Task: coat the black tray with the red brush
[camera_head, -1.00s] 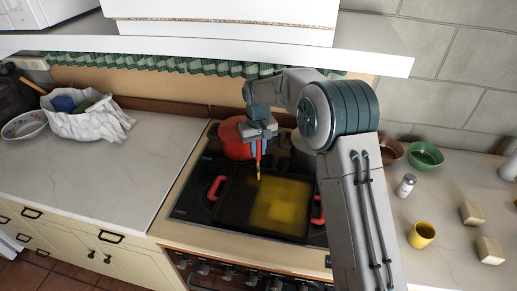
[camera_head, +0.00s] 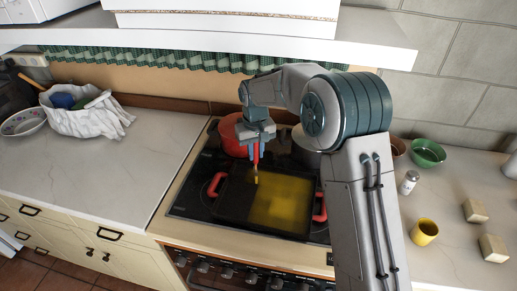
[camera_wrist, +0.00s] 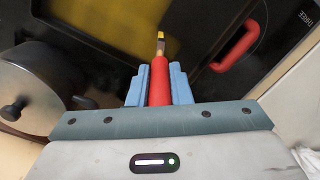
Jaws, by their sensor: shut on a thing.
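The black tray (camera_head: 233,200) with red handles lies on the stove top. A yellow coat covers its middle and right part, and a strip on its left is still black. The tray also shows in the wrist view (camera_wrist: 205,45), with one red handle at the right. The brush tip (camera_head: 256,179) is yellow. I cannot tell whether the tip touches the tray.
A red pot (camera_head: 232,136) stands behind the tray, and a grey lidded pot (camera_wrist: 40,88) is beside it. A yellow cup (camera_head: 424,232), a shaker (camera_head: 409,182), blocks and bowls stand on the right counter. The left counter (camera_head: 120,160) is mostly clear, with a cloth bag (camera_head: 90,118) at its back.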

